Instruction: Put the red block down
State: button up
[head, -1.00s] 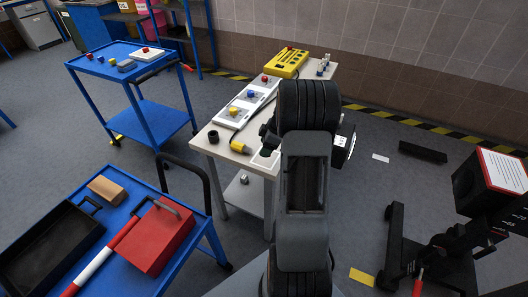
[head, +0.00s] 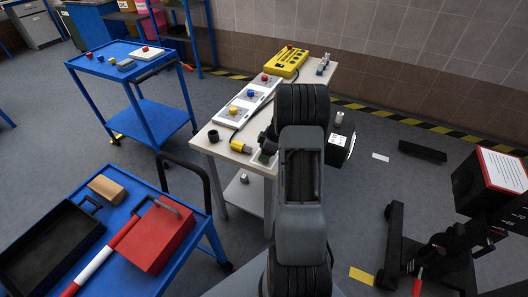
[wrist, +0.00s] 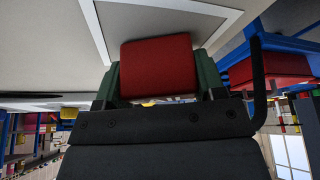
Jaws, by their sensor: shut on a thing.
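The red block (wrist: 157,64) is between the two green fingers of my gripper (wrist: 158,76) in the wrist view. My gripper is shut on it. The block overlaps a white square outline (wrist: 103,40) on the pale table top. I cannot tell whether the block touches the surface. In the head view my gripper (head: 264,157) is at the near end of the table (head: 222,148), over the outlined square. My arm hides much of it, and the block does not show there.
A yellow connector (head: 241,145) and a black cup (head: 213,136) stand left of my gripper. A white panel with coloured buttons (head: 249,96) and a yellow box (head: 288,62) lie farther back. A blue cart with a red toolbox (head: 160,238) stands at the front left.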

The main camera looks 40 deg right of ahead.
jog(key=shift+f, duration=0.2)
jog(key=o, duration=0.9)
jog(key=shift+r, duration=0.1)
jog(key=shift+d+r, duration=0.1)
jog(key=shift+r, duration=0.35)
jog(key=v, duration=1.1)
jog(key=s+a+r+m+h, duration=0.1)
jog(key=s+a+r+m, duration=0.15)
jog(key=a, duration=0.55)
jog(key=s+a+r+m+h, duration=0.15)
jog(key=a+r, duration=0.25)
jog(key=a, duration=0.4)
jog(key=s+a+m, duration=0.2)
jog(key=s+a, duration=0.1)
jog(key=s+a+m, duration=0.2)
jog(key=s+a, duration=0.2)
jog(key=s+a+m+h, duration=0.1)
jog(key=s+a+m, duration=0.1)
jog(key=s+a, duration=0.1)
jog(key=shift+s+a+r+p, duration=0.1)
jog(key=shift+s+p, duration=0.05)
jog(key=shift+s, duration=0.2)
jog(key=shift+s+a+r+p, duration=0.1)
jog(key=shift+s+a+p, duration=0.05)
jog(key=shift+s, duration=0.2)
